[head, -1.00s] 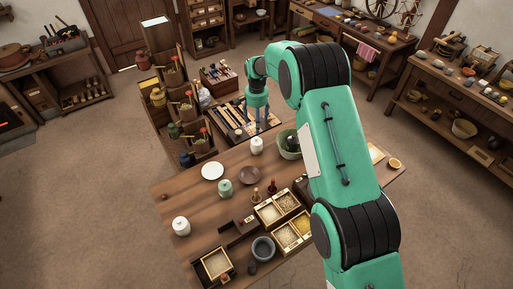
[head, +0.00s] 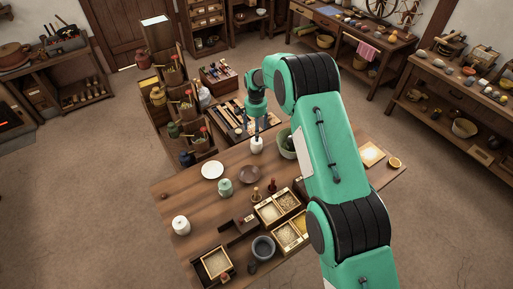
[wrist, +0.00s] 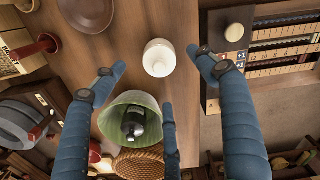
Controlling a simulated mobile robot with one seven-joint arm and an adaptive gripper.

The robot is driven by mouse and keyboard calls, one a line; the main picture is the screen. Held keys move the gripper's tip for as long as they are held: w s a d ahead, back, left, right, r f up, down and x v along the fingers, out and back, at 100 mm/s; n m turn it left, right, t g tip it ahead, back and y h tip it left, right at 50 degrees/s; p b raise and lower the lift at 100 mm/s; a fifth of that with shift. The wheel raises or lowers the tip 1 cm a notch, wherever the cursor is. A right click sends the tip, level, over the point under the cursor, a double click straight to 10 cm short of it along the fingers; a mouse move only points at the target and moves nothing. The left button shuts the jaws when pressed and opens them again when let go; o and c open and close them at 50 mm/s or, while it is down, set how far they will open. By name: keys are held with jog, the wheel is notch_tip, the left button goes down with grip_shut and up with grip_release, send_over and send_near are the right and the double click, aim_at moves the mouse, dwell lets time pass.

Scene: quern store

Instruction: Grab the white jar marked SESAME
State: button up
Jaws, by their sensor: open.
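A white lidded jar (head: 257,145) stands upright on the wooden table near its far edge. It shows in the wrist view (wrist: 159,58) as a white round shape; no lettering is readable on it. My gripper (head: 258,128) is over this jar, pointing down, with its blue fingers spread. In the wrist view my gripper (wrist: 158,68) has fingertips on both sides of the jar and one below it in the picture, with nothing held. Contact cannot be told. A second white jar (head: 181,226) stands at the table's left edge; its marking is unreadable too.
A green bowl (head: 287,143) stands close to the right of the jar. A dark counting board (wrist: 227,31) is close to the jar. Grain boxes (head: 268,213) fill the front.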

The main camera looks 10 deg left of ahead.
aim_at(256, 146)
jog(key=shift+f, duration=1.5)
jog(key=shift+d+f, duration=0.15)
jog(key=shift+f, duration=2.45)
jog(key=shift+c, duration=0.2)
grip_shut()
jog(key=shift+r, duration=0.1)
